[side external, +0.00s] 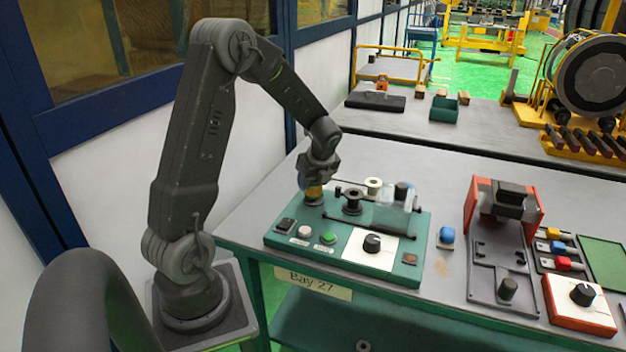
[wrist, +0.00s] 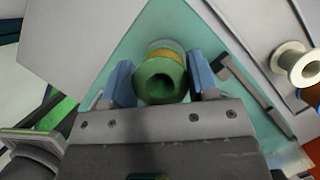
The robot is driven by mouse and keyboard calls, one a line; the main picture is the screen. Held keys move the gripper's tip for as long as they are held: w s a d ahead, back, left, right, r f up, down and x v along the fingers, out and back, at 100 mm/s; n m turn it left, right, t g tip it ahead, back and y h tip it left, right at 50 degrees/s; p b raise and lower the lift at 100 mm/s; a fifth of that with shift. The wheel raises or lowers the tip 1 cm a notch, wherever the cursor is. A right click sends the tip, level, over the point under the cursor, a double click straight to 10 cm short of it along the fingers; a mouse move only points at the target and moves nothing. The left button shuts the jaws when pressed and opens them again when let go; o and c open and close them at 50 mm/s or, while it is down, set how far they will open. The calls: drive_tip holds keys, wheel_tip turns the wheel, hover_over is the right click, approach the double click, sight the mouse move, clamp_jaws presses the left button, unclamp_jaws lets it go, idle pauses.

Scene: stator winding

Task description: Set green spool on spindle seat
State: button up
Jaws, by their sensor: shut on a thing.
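The green spool (wrist: 160,78) shows between the blue fingers of my gripper (wrist: 161,82) in the wrist view, its open bore facing the camera and a yellow-copper band behind its rim. My gripper is shut on it. In the side view my gripper (side external: 314,184) points down over the left back part of the green winding base (side external: 290,244), with the yellowish spool body just below the wrist. The spindle seat cannot be made out; the spool and gripper may hide it. I cannot tell whether the spool touches the base.
A dark spool (side external: 352,201) stands just right of my gripper on the base. A white spool (side external: 373,186) is behind it, also at the right of the wrist view (wrist: 297,65). A clear guard (side external: 390,210) stands further right. Buttons and a black knob (side external: 372,243) line the front.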

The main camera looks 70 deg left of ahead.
drive_tip(key=shift+f, duration=0.55)
idle(0.4)
drive_tip(key=o, duration=1.2)
drive_tip(key=shift+o, duration=0.2)
drive_tip(key=shift+r, duration=0.15)
drive_tip(key=shift+r, duration=3.4)
